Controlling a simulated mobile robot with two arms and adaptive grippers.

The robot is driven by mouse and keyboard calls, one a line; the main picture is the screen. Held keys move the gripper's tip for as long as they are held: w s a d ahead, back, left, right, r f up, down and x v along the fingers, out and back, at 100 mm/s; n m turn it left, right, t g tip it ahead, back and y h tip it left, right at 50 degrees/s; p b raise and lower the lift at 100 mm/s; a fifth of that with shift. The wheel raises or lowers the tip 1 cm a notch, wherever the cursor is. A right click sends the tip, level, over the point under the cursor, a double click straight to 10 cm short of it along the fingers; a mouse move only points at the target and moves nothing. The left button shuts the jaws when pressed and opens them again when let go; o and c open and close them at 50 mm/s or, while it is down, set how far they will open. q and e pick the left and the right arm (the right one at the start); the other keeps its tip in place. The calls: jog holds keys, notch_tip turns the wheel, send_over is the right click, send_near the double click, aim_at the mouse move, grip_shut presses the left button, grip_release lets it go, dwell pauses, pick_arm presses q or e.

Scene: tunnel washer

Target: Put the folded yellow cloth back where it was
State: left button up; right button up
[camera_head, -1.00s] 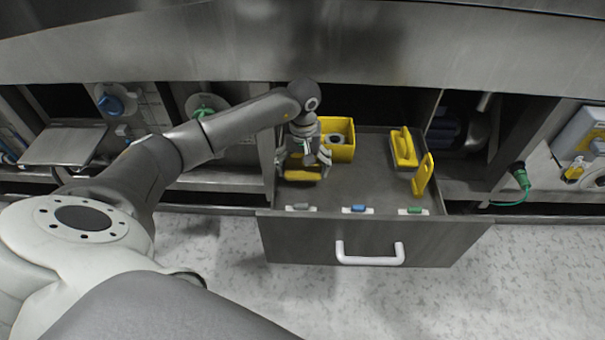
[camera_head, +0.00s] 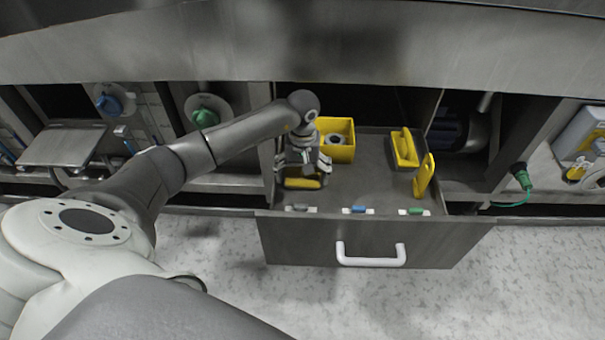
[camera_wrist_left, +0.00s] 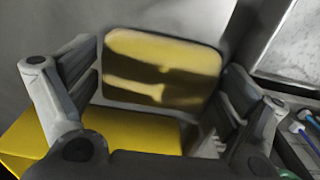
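The folded yellow cloth (camera_head: 304,183) is at the left front of the open grey drawer (camera_head: 365,178). My left gripper (camera_head: 303,178) points down into the drawer with one finger on each side of the cloth. In the left wrist view the cloth (camera_wrist_left: 163,60) fills the gap between the fingers (camera_wrist_left: 163,90), which appear closed on its two edges. A shadow covers part of the cloth. I cannot tell whether it touches the drawer floor. My right gripper does not show.
A yellow open box (camera_head: 343,152) with a round grey item stands behind the gripper; it also shows in the wrist view (camera_wrist_left: 135,130). A yellow-handled brush (camera_head: 404,148) and an upright yellow piece (camera_head: 424,176) are at the right. The drawer's middle is clear; its white handle (camera_head: 370,260) faces front.

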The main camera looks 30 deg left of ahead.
aim_at(302, 175)
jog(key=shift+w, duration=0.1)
pick_arm(q)
jog(key=shift+r, duration=0.1)
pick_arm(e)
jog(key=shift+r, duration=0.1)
pick_arm(q)
notch_tip(302, 175, up, 3)
jog(key=shift+w+a+f+p, duration=0.1)
jog(key=shift+f+p, duration=0.1)
jog(key=shift+p, duration=0.25)
notch_tip(302, 175, up, 10)
jog(key=p, duration=0.1)
jog(key=shift+f+p, duration=0.25)
jog(key=shift+p, duration=0.05)
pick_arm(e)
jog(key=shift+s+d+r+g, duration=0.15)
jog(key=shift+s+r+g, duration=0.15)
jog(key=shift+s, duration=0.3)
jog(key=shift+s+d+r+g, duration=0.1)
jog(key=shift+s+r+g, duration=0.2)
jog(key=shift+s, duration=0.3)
pick_arm(q)
jog(key=shift+f, duration=0.1)
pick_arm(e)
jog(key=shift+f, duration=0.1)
